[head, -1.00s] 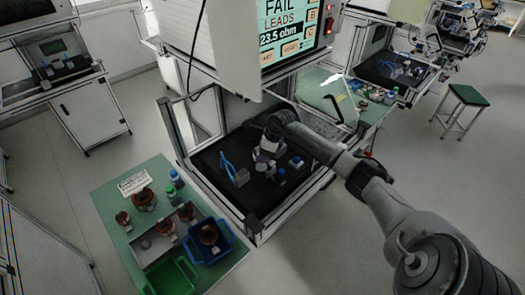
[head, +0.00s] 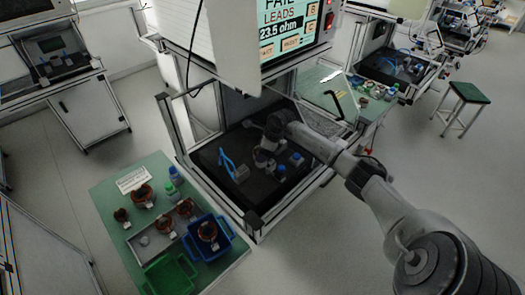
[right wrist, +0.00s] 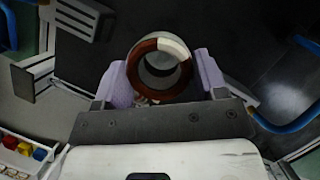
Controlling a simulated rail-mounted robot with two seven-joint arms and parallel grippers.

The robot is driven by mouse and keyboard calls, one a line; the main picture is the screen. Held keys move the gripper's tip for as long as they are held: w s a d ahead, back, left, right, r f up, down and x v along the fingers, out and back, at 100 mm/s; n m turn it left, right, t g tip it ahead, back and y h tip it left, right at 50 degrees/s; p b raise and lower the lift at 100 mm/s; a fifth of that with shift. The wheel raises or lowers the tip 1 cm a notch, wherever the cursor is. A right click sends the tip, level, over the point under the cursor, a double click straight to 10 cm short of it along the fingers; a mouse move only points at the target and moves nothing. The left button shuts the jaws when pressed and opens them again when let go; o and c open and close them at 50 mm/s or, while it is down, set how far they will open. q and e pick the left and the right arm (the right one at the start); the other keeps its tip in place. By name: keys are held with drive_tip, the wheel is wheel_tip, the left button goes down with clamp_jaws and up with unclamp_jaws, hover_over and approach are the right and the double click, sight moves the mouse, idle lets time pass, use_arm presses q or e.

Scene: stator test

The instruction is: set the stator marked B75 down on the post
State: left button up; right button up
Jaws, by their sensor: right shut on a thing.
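My right gripper (head: 265,160) is inside the test bay, low over its black floor. In the right wrist view its two lilac fingers (right wrist: 162,80) are shut on a stator (right wrist: 135,62), one on each side. The stator is a reddish-brown ring with a pale section at the top of its rim. I look down its bore and see grey inside; I cannot tell whether that is the post. The post is not clearly visible in either view, and no B75 mark is readable. My left gripper is not in view.
Blue leads (head: 227,165) stand left of the gripper, and small blue-topped blocks (head: 296,159) to its right. The tester screen (head: 288,25) shows "LEADS" and "23.5 ohm". Several copper stators (head: 143,196) sit on the green table (head: 108,200), one in a blue bin (head: 228,244).

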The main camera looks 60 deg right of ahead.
drive_tip(key=shift+f+b, duration=0.45)
drive_tip(key=shift+f, duration=0.2)
drive_tip(key=shift+f, duration=0.3)
drive_tip(key=shift+f+b, duration=0.25)
drive_tip(key=shift+b, duration=0.25)
drive_tip(key=shift+d, duration=0.1)
drive_tip(key=o, duration=1)
drive_tip(key=shift+o, duration=1.1)
drive_tip(key=shift+f, duration=0.1)
